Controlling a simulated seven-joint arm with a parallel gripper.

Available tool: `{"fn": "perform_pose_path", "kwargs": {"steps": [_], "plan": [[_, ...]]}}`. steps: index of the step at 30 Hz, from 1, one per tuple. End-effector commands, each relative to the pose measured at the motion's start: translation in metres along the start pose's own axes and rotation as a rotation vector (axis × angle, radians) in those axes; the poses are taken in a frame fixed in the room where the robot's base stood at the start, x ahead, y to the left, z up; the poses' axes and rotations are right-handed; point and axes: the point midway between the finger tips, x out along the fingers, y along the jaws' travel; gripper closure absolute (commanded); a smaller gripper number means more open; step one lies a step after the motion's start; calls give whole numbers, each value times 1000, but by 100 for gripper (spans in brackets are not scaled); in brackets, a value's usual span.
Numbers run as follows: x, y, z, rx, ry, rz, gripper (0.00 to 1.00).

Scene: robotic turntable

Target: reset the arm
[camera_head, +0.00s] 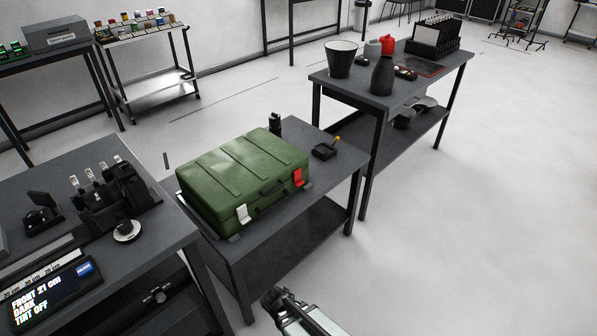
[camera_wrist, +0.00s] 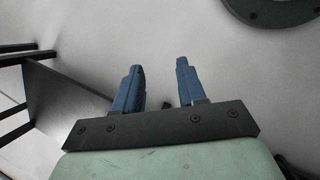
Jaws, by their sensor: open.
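My gripper (camera_wrist: 160,80) shows in the wrist view with its two blue fingers spread apart and nothing between them. Pale floor lies beyond the fingertips. In the head view, part of my arm shows at the bottom edge, in front of the table with the green case; the fingers cannot be made out there. The green case (camera_head: 240,170) lies closed on the middle table, with one white latch (camera_head: 243,214) and one red latch (camera_head: 298,177) on its front. My arm is apart from the case.
The middle table (camera_head: 335,180) also holds a small black box with a yellow-tipped lever (camera_head: 325,150). The left table (camera_head: 60,170) carries black devices and a lit display (camera_head: 50,295). The right table (camera_head: 440,75) holds a bucket (camera_head: 340,58) and a dark bottle (camera_head: 382,76). Floor at right is clear.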

Motion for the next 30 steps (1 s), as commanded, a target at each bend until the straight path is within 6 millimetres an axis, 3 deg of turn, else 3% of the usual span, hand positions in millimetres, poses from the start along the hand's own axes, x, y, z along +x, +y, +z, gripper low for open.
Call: {"fn": "perform_pose_path", "kwargs": {"steps": [6, 15, 24, 30], "plan": [[45, -22, 57, 268, -63, -174, 60], [87, -68, 120, 637, -161, -408, 60], [109, -122, 162, 973, -269, -626, 60], [113, -142, 172, 1099, -313, -709, 60]]}}
